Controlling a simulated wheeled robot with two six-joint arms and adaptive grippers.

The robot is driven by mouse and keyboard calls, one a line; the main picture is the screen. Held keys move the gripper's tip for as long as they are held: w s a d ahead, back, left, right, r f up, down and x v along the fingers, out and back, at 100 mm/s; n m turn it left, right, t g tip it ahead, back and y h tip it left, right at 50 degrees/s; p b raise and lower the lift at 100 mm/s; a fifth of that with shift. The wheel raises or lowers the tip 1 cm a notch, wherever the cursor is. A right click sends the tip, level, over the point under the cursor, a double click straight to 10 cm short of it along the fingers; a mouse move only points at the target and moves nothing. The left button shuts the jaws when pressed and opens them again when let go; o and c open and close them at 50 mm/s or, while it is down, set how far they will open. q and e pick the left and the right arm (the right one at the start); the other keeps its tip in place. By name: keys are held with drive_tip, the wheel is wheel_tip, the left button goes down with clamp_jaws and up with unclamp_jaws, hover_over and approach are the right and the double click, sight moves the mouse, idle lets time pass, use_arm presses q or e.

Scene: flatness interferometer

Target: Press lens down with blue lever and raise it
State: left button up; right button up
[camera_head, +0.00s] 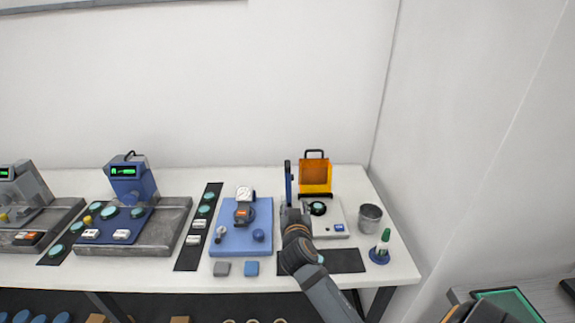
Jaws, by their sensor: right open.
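The flatness interferometer stands near the right end of the table, with a white base (338,216) and an orange screen (315,175) at its back. The blue lever (288,182) stands upright at its left side. A small dark round piece with a pale centre, seemingly the lens (318,208), sits on the base. My right gripper (292,208) is open just below the lever in the picture, left of the lens. It hides the lever's lower part, and I cannot tell whether it touches the lever. My left gripper is out of view.
A blue board (228,240) with small devices lies to the left. A black mat (347,261) lies in front. Instruments with green displays (124,171) stand farther left.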

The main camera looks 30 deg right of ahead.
drive_tip(key=t+h, duration=0.1)
drive_tip(key=t, duration=0.1)
approach(287, 166)
drive_tip(key=f, duration=0.1)
drive_tip(key=x, duration=0.2)
drive_tip(key=shift+m, duration=0.3)
drive_tip(key=p+x, duration=0.1)
drive_tip(key=x, duration=0.1)
drive_tip(key=p+x, duration=0.1)
drive_tip(key=x, duration=0.2)
drive_tip(key=r+p+x, duration=0.1)
drive_tip(key=x, duration=0.2)
drive_tip(key=shift+w+d, duration=0.1)
drive_tip(key=shift+w+d+t, duration=0.3)
drive_tip(key=shift+w+d, duration=0.05)
drive_tip(key=shift+w, duration=0.2)
clamp_jaws()
drive_tip(key=shift+f, duration=0.1)
